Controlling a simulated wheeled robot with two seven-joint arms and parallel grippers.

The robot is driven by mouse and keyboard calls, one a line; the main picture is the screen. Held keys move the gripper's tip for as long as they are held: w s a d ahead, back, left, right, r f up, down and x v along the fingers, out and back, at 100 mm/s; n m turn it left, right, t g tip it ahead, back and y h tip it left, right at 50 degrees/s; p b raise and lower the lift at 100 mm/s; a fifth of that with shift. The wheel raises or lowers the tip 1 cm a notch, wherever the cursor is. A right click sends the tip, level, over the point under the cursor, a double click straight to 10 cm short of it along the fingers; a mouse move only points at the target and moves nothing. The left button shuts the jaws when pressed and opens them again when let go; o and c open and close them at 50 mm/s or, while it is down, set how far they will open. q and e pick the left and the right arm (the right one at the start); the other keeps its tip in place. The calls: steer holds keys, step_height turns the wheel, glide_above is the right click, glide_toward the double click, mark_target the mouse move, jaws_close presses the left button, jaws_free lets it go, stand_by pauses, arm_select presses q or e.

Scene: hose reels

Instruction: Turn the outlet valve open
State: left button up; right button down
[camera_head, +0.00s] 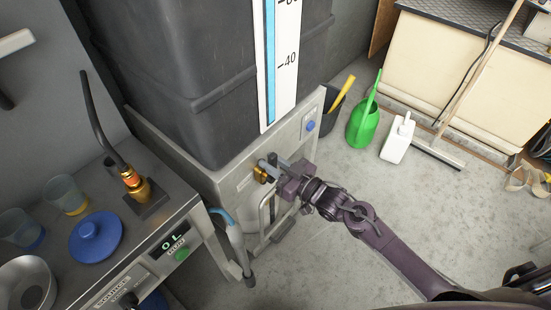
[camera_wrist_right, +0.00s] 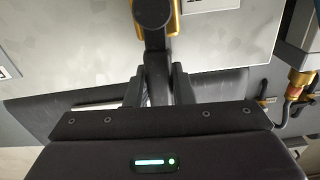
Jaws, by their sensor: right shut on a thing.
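The outlet valve (camera_head: 261,174) is a brass fitting on the front of the grey tank stand. In the right wrist view its dark round-ended handle (camera_wrist_right: 152,12) shows at the top centre, with brass behind it. My right gripper (camera_head: 274,163) is at the valve, and its fingers (camera_wrist_right: 157,72) are closed on the lower part of the handle. The fingers hide part of the handle, and how far it is turned is hard to tell. My left gripper is not in view.
A dark tank (camera_head: 190,70) with a level gauge (camera_head: 284,70) stands above the valve. A grey hose (camera_head: 233,240) hangs beside the stand. A bench with a blue lid (camera_head: 95,238) is at left. A green watering can (camera_head: 363,122) and white jug (camera_head: 398,140) stand on the floor.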

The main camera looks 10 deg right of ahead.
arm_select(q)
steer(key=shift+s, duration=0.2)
arm_select(e)
steer(key=shift+s+a+n, duration=0.15)
steer(key=shift+a+n, duration=0.1)
steer(key=shift+n, duration=0.15)
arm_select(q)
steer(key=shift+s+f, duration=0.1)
arm_select(e)
steer(key=c, duration=1.2)
jaws_free()
steer(key=shift+c, duration=0.2)
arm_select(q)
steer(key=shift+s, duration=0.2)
arm_select(e)
steer(key=v, duration=0.7)
steer(key=shift+s+d, duration=0.25)
steer(key=shift+s, duration=0.05)
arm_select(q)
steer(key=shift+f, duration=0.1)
